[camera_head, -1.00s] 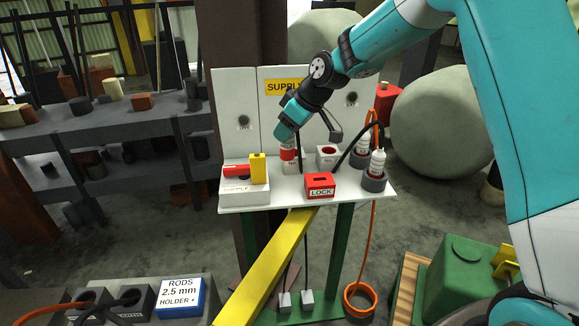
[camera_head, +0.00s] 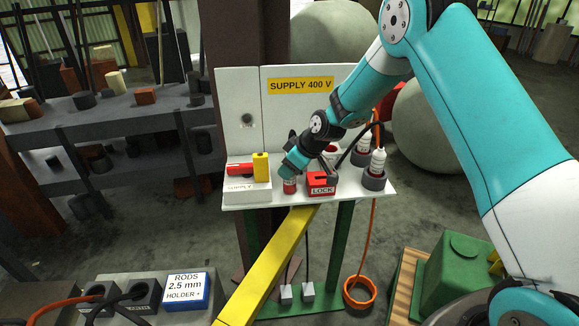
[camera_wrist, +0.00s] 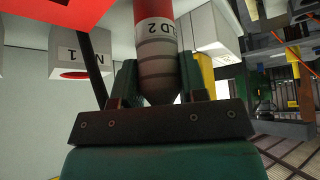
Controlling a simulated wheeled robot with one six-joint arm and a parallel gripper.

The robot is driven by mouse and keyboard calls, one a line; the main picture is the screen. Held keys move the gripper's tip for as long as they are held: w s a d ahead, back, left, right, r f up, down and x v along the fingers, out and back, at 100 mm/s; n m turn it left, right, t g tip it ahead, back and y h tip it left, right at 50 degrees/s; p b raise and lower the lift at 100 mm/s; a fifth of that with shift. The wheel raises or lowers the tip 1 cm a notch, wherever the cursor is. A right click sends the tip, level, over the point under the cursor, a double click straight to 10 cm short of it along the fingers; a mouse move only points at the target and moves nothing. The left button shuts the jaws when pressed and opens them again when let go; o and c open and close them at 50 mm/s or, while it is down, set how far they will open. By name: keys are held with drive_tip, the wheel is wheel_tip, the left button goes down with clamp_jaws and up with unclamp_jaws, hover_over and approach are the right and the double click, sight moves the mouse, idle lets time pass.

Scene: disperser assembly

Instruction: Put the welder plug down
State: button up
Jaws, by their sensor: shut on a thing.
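The welder plug (camera_wrist: 157,55) is grey and ribbed at its near end, with a white band whose visible lettering ends in "LD2" and a red part beyond. My gripper (camera_wrist: 158,82) is shut around its grey part in the wrist view. In the head view my gripper (camera_head: 291,170) points down over the front of the white shelf (camera_head: 245,201). The plug (camera_head: 289,187) shows below it, upright, just left of the red LOCK box (camera_head: 321,190). I cannot tell whether the plug's lower end touches the shelf.
A white supply block (camera_head: 247,192) with a red and a yellow part stands left of the plug. Grey holders with white-topped plugs (camera_head: 377,163) stand at the shelf's right. A white panel with a SUPPLY 400 V sign (camera_head: 300,86) rises behind. A black cable runs close by.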

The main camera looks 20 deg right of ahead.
drive_tip(key=shift+f, duration=0.2)
drive_tip(key=o, duration=1)
drive_tip(key=shift+o, duration=0.2)
drive_tip(key=shift+r, duration=0.15)
